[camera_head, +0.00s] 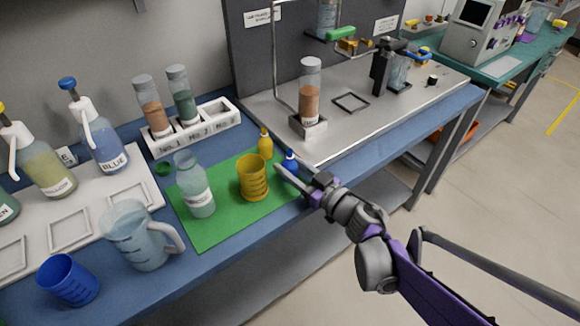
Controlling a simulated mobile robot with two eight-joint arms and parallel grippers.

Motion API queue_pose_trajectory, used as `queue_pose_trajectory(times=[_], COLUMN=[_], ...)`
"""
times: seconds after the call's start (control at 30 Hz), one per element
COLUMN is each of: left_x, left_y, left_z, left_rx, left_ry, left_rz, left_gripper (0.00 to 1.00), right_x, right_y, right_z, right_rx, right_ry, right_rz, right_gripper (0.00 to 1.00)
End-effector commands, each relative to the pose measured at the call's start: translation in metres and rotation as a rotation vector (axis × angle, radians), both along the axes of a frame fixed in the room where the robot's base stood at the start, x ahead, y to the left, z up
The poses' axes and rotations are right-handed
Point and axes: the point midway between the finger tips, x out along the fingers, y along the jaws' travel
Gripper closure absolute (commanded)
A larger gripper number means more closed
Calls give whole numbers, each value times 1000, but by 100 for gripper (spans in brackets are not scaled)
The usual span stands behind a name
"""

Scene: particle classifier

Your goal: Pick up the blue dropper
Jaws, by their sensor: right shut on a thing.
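The blue dropper (290,161) stands upright near the right edge of the green mat (214,232), beside the metal tray. My right gripper (285,172) reaches in from the lower right, and its fingertips are at the dropper. The gripper is shut on the dropper, and the fingers hide its lower part. Whether the dropper still touches the mat cannot be told. My left gripper is not in view.
A yellow dropper (265,144), a yellow cup (253,177) and a clear bottle (195,186) stand close by on the mat. A clear pitcher (140,237) and a blue cup (68,281) are at front left. The metal tray (340,130) holds a stand with a vial (309,90).

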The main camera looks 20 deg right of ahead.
Motion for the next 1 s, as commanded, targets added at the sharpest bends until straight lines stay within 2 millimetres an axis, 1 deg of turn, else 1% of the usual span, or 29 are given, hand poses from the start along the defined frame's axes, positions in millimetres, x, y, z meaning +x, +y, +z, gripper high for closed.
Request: queue_pose_trajectory(times=[0.17, 0.37, 0.57, 1.0], left_x=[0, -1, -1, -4], left_y=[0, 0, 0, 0], left_z=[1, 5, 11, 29], left_rx=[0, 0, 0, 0], left_ry=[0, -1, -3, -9], left_rz=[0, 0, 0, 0], left_gripper=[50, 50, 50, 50], right_x=[0, 0, 0, 0], right_y=[0, 0, 0, 0], right_z=[2, 9, 24, 64], right_rx=[0, 0, 0, 0], right_ry=[0, 0, 0, 0], right_rz=[0, 0, 0, 0], right_gripper=[100, 100, 100, 100])
